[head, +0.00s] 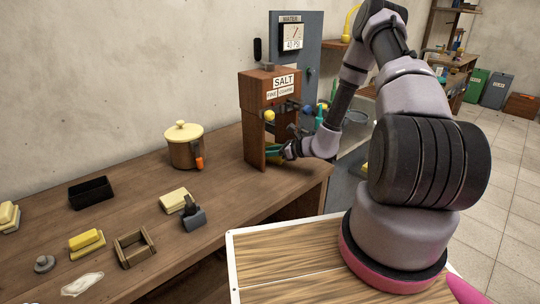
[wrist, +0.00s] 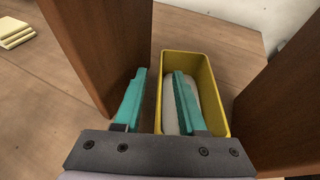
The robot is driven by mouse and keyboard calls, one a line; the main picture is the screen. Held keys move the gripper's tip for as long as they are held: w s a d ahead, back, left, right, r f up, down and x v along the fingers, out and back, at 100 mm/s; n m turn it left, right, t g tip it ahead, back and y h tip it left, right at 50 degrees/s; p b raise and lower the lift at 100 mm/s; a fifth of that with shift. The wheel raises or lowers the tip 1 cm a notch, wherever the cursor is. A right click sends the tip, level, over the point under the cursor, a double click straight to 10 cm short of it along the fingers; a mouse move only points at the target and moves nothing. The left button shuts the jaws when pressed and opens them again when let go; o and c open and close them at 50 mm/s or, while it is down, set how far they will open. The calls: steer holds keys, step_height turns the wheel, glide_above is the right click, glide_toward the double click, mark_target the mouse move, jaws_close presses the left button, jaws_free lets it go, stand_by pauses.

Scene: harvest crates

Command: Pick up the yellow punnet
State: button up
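The yellow punnet (wrist: 208,67) is an open rectangular box with white stuff inside. In the wrist view it stands on the wooden counter between two brown side panels. My gripper (wrist: 160,72) has two teal fingers, spread apart. The left finger is outside the punnet, with a gap to its left wall; the right finger is over or inside the punnet, above the white contents. So the left wall lies between the fingers. In the head view my gripper (head: 279,150) reaches into the lower opening of the wooden salt dispenser (head: 254,90), and the punnet is mostly hidden there.
Brown panels stand close on the left (wrist: 100,45) and right (wrist: 290,100) of the punnet. A lidded pot (head: 184,152), a black tray (head: 91,193), a wooden frame (head: 134,249) and yellow blocks (head: 87,243) are on the counter, left of the dispenser.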

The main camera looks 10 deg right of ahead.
jaws_close()
stand_by(1.4)
